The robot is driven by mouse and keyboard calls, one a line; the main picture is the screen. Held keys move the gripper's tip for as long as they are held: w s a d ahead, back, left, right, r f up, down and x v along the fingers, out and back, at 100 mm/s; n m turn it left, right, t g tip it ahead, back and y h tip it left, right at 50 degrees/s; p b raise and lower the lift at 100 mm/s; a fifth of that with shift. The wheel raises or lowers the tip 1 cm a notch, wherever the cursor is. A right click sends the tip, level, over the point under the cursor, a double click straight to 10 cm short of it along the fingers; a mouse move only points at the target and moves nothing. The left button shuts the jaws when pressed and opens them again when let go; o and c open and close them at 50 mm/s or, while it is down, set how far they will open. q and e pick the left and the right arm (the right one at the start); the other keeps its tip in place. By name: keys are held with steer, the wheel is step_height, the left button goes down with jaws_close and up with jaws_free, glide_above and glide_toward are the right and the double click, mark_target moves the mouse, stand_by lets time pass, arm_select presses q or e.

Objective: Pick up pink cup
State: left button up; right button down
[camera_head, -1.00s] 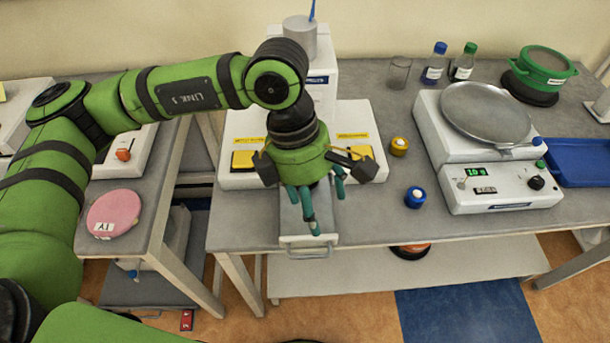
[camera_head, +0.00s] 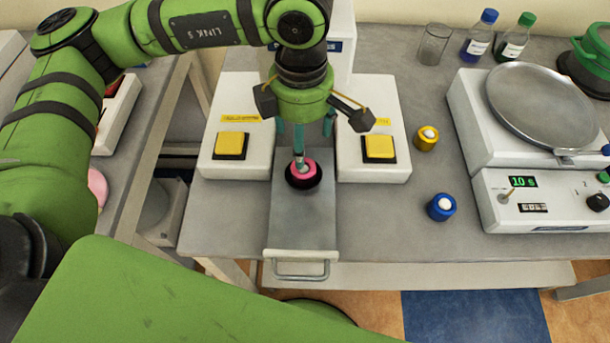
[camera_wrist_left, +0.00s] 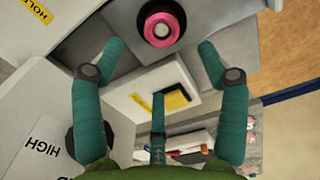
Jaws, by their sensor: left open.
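The pink cup (camera_head: 306,170), a small round pink piece with a black base and a pale centre, sits on the grey sliding plate (camera_head: 303,220) between two white boxes. It also shows at the top of the left wrist view (camera_wrist_left: 163,24). My left gripper (camera_head: 308,143) is open, its teal fingers just behind and above the cup. One finger overlaps the cup's far edge in the head view; contact cannot be told. In the wrist view my left gripper (camera_wrist_left: 160,50) has its fingers spread with nothing between them. My right gripper is not in view.
White boxes with yellow buttons (camera_head: 230,145) (camera_head: 379,148) flank the plate. A yellow pot (camera_head: 427,138) and a blue pot (camera_head: 441,207) stand to the right, beside a scale (camera_head: 540,187). A glass (camera_head: 434,45) and bottles stand behind. The plate's handle (camera_head: 301,268) overhangs the front edge.

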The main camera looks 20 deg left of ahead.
mark_target(303, 171)
arm_select(q)
steer(key=shift+s+f, duration=0.1)
steer(key=shift+f, duration=0.75)
step_height(303, 171, down, 5)
steer(key=p, duration=0.3)
steer(key=shift+s+d+f+p, duration=0.1)
steer(key=shift+s+d+p, duration=0.05)
steer(key=shift+p, duration=0.2)
steer(key=shift+f, duration=0.6)
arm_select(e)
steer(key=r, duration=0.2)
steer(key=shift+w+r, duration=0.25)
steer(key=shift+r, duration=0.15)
arm_select(q)
steer(key=c, duration=1.3)
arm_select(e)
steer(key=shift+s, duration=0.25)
